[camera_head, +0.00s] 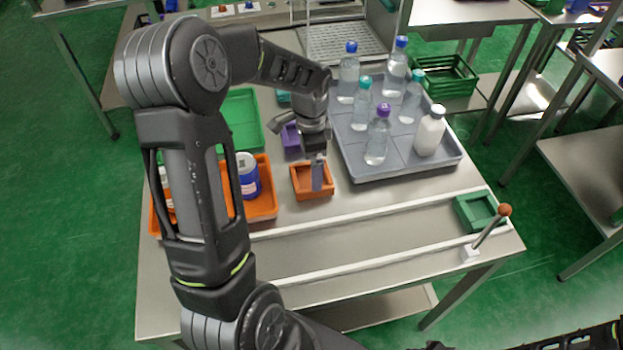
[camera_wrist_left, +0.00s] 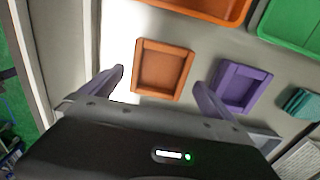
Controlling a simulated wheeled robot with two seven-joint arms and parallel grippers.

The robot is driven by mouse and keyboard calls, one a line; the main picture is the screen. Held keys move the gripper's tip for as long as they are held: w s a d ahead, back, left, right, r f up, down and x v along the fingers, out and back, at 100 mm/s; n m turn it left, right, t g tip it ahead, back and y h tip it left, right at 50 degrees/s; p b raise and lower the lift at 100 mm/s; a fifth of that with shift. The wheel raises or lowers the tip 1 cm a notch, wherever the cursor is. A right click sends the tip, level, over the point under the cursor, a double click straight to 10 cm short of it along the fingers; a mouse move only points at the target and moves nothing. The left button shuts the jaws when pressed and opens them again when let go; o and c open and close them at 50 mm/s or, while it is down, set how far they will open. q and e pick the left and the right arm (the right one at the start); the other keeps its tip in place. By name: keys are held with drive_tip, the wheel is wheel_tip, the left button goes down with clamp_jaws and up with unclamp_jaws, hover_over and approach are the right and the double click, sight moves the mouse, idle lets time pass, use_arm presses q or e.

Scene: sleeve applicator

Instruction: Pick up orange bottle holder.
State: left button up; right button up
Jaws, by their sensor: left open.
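The orange bottle holder (camera_head: 312,181) is a small square open box on the steel table, in front of the grey tray's left corner. It also shows in the left wrist view (camera_wrist_left: 162,69), between and beyond the two fingers. My left gripper (camera_head: 317,178) reaches down over the holder from behind, and one finger covers part of it in the head view. The left gripper is open and empty, and in the left wrist view (camera_wrist_left: 160,85) its fingers stand apart on either side of the holder. My right gripper is not in view.
A purple holder (camera_wrist_left: 239,87) stands beside the orange one. An orange tray (camera_head: 262,201) with bottles is on the left, a green tray (camera_head: 243,113) behind it. A grey tray (camera_head: 352,165) with several bottles is on the right. White rails (camera_head: 370,209) and a green holder (camera_head: 478,211) lie in front.

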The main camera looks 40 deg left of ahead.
use_arm(q)
drive_tip(key=shift+w+f+p, duration=0.1)
drive_tip(key=shift+f+p, duration=0.55)
drive_tip(key=shift+f, duration=2)
drive_tip(key=shift+d, duration=0.1)
drive_tip(key=shift+c, duration=0.2)
drive_tip(key=c, duration=1.2)
